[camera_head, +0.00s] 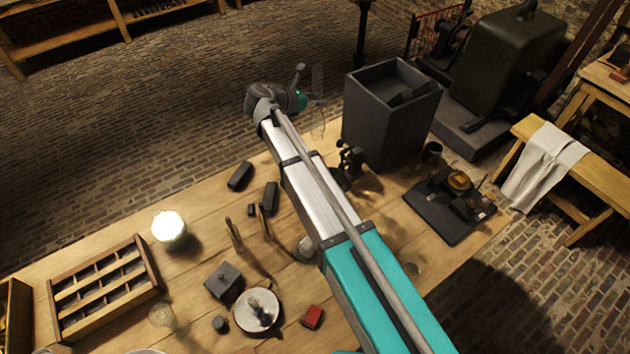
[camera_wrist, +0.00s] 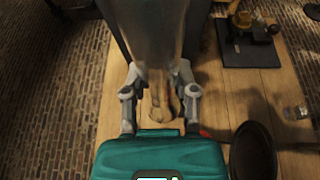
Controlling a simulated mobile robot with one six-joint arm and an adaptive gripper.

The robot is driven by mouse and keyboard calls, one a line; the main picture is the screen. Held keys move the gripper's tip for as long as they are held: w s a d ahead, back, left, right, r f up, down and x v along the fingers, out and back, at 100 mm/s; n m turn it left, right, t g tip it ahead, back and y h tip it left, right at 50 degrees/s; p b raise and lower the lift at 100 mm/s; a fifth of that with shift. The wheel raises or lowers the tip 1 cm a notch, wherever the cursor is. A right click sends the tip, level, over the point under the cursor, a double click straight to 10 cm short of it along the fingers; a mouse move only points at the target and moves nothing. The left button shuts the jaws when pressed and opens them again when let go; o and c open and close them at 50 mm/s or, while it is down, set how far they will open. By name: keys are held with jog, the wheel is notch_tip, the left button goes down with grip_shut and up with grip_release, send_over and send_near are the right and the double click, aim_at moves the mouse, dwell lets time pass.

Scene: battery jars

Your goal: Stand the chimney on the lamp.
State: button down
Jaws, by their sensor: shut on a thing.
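In the wrist view the chimney (camera_wrist: 155,35) is a large greyish see-through body between the two fingers of my gripper (camera_wrist: 160,92). A brass, lamp-like piece (camera_head: 459,181) sits on a black board at the table's right; it also shows at the top right of the wrist view (camera_wrist: 241,18). I cannot tell for certain whether it is the lamp.
The large dark open box (camera_head: 390,115) stands right of my gripper. A glowing white globe (camera_head: 168,228), a divided wooden tray (camera_head: 107,288), a grey block (camera_head: 223,282) and a red block (camera_head: 312,317) occupy the left and front.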

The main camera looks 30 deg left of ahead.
aim_at(313, 89)
jog(key=shift+r+p, duration=1.4)
jog(key=shift+r, duration=0.55)
jog(key=shift+s, duration=0.1)
